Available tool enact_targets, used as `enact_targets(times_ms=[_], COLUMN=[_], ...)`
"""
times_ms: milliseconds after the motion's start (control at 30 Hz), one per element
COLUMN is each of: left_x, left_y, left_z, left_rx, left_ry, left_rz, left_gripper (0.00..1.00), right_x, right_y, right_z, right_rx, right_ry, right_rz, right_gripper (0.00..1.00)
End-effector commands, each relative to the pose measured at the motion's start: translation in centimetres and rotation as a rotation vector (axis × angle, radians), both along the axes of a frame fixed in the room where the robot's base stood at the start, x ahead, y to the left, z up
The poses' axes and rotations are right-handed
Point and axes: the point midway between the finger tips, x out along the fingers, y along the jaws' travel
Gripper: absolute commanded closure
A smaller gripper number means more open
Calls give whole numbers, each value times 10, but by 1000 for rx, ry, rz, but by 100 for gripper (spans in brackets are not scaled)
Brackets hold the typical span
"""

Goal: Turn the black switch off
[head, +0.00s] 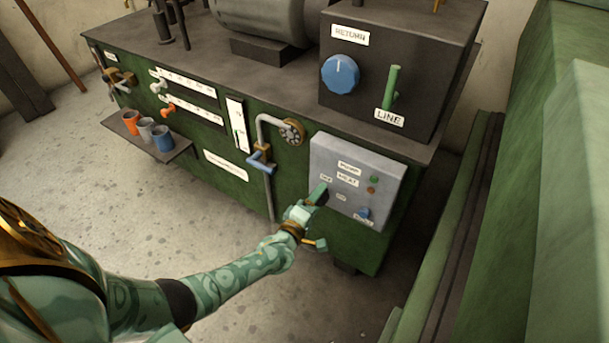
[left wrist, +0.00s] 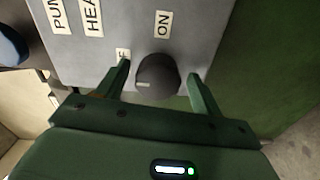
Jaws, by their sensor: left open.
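The black switch (left wrist: 157,77) is a round knob on the grey control panel (left wrist: 110,50), with a pale pointer mark facing left in the left wrist view. An "ON" label is above it, and a partly covered label ending in "F" is at its upper left. My left gripper (left wrist: 159,70) is open, with one green finger on each side of the knob. I cannot tell whether the fingers touch it. In the head view my left gripper (head: 316,197) is at the lower left of the grey panel (head: 335,155) and hides the switch. My right gripper is not in view.
The panel also bears a blue knob (head: 363,213), a green light (head: 374,179) and a red light (head: 371,190). A pipe with a blue-handled tap (head: 260,157) stands left of it. A large green body (head: 560,200) rises at the right. The floor (head: 220,235) in front is clear.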

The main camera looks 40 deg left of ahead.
Motion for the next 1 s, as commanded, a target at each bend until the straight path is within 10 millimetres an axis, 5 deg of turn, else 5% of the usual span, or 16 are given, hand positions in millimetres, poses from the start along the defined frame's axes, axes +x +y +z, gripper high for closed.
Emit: enact_targets(times_ms=[600, 1000], left_x=[-141, -157], left_y=[-8, -9], left_z=[3, 0], left_rx=[1, 0], left_ry=[0, 1], left_rz=[0, 0], left_gripper=[33, 33], right_x=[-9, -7], right_y=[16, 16], right_z=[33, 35], right_rx=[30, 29], right_ry=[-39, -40], right_rz=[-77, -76], right_gripper=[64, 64])
